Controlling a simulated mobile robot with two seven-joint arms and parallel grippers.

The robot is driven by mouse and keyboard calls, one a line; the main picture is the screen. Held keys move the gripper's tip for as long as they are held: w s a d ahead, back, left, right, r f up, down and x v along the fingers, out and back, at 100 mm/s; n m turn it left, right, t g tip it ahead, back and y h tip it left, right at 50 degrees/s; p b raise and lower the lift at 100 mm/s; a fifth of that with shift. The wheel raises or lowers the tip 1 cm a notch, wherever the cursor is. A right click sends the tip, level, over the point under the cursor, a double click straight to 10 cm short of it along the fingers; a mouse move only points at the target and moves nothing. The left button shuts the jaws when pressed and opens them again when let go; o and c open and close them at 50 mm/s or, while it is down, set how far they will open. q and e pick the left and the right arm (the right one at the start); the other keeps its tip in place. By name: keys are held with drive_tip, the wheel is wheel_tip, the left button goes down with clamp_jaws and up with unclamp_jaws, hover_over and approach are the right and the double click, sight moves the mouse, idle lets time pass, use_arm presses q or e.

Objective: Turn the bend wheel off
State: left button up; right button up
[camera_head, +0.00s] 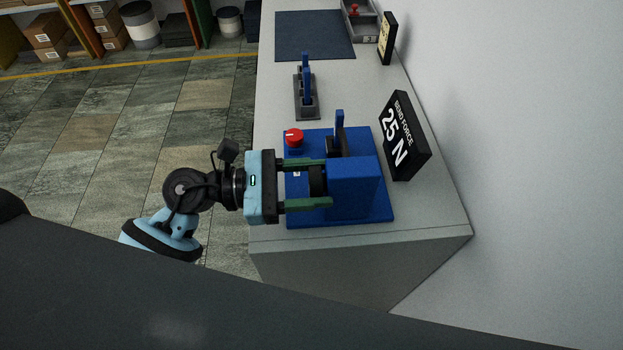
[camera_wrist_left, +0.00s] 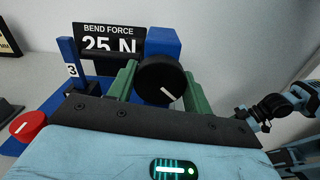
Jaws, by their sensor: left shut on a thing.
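The bend wheel is a black round knob (camera_head: 317,181) on the side of a blue press block (camera_head: 354,188). In the left wrist view the wheel (camera_wrist_left: 160,80) faces the camera, and a short white mark on its face points to the lower right. My left gripper (camera_head: 326,182) has its two green fingers on either side of the wheel and is shut on it. A black sign (camera_head: 400,135) behind the press reads "BEND FORCE 25 N"; it also shows in the left wrist view (camera_wrist_left: 108,40). My right gripper is not in view.
A red button (camera_head: 294,137) and an upright blue lever (camera_head: 339,130) stand on the press's blue base, close to my left gripper. Farther along the bench are a grey-and-blue fixture (camera_head: 306,90), a dark mat (camera_head: 315,36) and a grey tray (camera_head: 361,22). A wall runs along the right.

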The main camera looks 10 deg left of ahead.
use_arm(q)
drive_tip(key=n, duration=0.1)
drive_tip(key=n+p, duration=0.1)
drive_tip(key=shift+r+n, duration=0.2)
drive_tip(key=shift+n, duration=0.1)
drive_tip(key=shift+f+n, duration=0.1)
drive_tip(key=shift+n, duration=0.2)
drive_tip(key=o, duration=0.9)
drive_tip(key=shift+o, duration=0.4)
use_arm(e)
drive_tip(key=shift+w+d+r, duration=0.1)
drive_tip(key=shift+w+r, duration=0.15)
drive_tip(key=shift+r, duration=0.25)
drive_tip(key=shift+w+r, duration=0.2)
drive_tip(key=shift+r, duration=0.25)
use_arm(q)
drive_tip(key=shift+f, duration=0.1)
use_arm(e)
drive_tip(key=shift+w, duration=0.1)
